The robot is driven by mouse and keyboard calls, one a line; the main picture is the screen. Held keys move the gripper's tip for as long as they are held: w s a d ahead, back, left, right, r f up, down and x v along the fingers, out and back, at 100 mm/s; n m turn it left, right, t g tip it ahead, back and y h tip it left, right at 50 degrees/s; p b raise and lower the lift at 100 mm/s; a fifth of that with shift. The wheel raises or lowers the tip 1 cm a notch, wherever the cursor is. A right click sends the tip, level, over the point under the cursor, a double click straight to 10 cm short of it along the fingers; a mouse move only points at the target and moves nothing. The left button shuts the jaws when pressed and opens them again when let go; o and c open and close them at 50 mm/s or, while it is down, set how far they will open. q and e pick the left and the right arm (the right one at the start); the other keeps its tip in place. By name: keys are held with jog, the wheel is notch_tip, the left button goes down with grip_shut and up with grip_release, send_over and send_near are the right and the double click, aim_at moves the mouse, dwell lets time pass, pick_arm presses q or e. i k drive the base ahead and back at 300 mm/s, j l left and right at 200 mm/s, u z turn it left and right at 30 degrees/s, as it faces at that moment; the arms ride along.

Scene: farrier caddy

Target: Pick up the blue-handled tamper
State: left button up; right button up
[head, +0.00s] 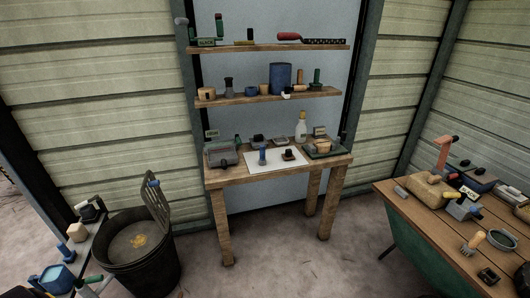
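An upright tool with a blue handle (263,152) stands on the white sheet (285,166) on the wooden table at the back; it may be the tamper, but it is too small to be sure. Another small blue-handled item (66,251) is on the bench at the left edge, and a further blue-topped one (153,184) shows at the grate on the black bin. Neither of my grippers is in view.
The back table (226,180) also holds a grey box (222,155), a spray bottle (301,127) and a green tray. Two crowded shelves (270,96) hang above. A black bin (140,268) stands left, a cluttered workbench (412,212) right. Floor between is clear.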

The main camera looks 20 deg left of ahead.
aim_at(263, 161)
jog(key=i+u, duration=0.1)
jog(key=i, duration=0.7)
jog(key=i+l+u, duration=0.1)
jog(key=i, duration=0.7)
